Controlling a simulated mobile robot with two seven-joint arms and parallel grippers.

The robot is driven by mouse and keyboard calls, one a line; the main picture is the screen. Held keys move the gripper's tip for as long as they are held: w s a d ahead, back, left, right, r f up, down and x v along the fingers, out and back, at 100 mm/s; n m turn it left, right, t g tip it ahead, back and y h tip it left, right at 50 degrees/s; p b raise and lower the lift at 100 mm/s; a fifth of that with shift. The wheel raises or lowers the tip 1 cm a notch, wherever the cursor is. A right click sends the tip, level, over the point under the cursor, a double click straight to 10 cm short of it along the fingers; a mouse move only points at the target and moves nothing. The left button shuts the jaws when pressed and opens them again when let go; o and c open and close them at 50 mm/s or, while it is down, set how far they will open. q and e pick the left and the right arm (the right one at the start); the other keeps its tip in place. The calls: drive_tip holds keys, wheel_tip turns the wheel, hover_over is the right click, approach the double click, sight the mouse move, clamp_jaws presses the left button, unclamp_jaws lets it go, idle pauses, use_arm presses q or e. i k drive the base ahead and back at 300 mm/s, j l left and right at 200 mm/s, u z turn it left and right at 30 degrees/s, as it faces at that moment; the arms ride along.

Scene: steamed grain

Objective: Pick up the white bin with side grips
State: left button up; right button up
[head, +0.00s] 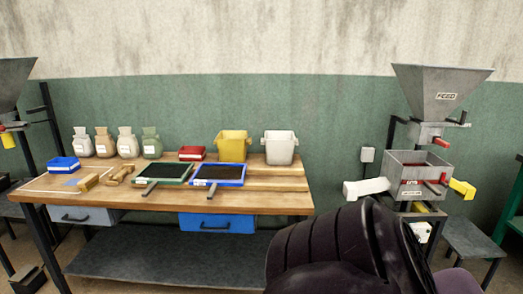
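The white bin (281,148) stands upright on the back right of the wooden workbench (285,200), near its right end. It has a wide rim with small lugs at the sides and looks empty from here, though its inside is mostly hidden. Neither of my grippers is in view. A dark part of my own arm fills the bottom centre right, below and apart from the bin.
A yellow bin (232,146) stands just left of the white one. A red box (192,153), two trays with handles (163,180), several sacks (125,143) and a blue box (63,163) share the bench. A hopper machine (440,90) stands to the right.

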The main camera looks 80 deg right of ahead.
sight(279, 145)
drive_tip(key=z, duration=2.65)
drive_tip(key=i+l+u, duration=0.2)
drive_tip(key=i+l, duration=0.3)
drive_tip(key=i+l+u, duration=0.15)
drive_tip(key=i+l, duration=0.35)
drive_tip(key=i+l+u, duration=0.2)
drive_tip(key=i+l, duration=0.25)
drive_tip(key=l, duration=0.2)
